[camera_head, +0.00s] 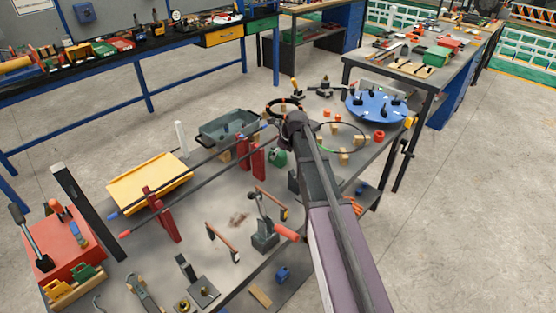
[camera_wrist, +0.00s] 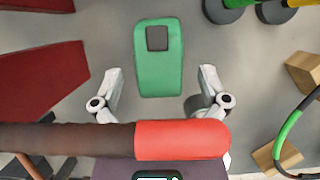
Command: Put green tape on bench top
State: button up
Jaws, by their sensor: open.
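The green tape (camera_head: 277,157) rests on the grey bench top (camera_head: 222,200), just right of the red stands in the head view. In the wrist view the green tape (camera_wrist: 160,75) is an upright-looking green shape with a dark square near its far end. My gripper (camera_wrist: 160,88) is open, with one pale finger on each side of the tape's near end and nothing held. I cannot tell its height above the tape. In the head view my wrist hides most of the gripper.
A dark bar with a red end (camera_wrist: 182,140) crosses the wrist view just behind the fingers. Red stands (camera_head: 251,160) carry long bars left of the tape. A grey bin (camera_head: 228,128), a yellow tray (camera_head: 150,184) and a blue disc (camera_head: 376,106) occupy the bench. Wooden blocks lie at right.

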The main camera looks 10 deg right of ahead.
aim_at(280, 152)
dwell(0.4)
grip_shut()
jog(key=shift+r, duration=0.15)
notch_tip(280, 152, up, 3)
jog(key=p, duration=0.3)
jog(key=s+d, duration=0.3)
jog(key=s, duration=0.1)
jog(key=s+d, duration=0.4)
jog(key=s, duration=0.1)
jog(key=s+d, duration=0.3)
jog(key=s, duration=0.2)
jog(key=shift+s+d+r, duration=0.1)
jog(key=shift+s+d, duration=0.15)
jog(key=shift+d, duration=0.1)
jog(key=shift+r+p, duration=0.15)
jog(key=shift+p, duration=0.25)
notch_tip(280, 152, up, 7)
jog(key=p, duration=0.7)
jog(key=shift+f+b, duration=2.25)
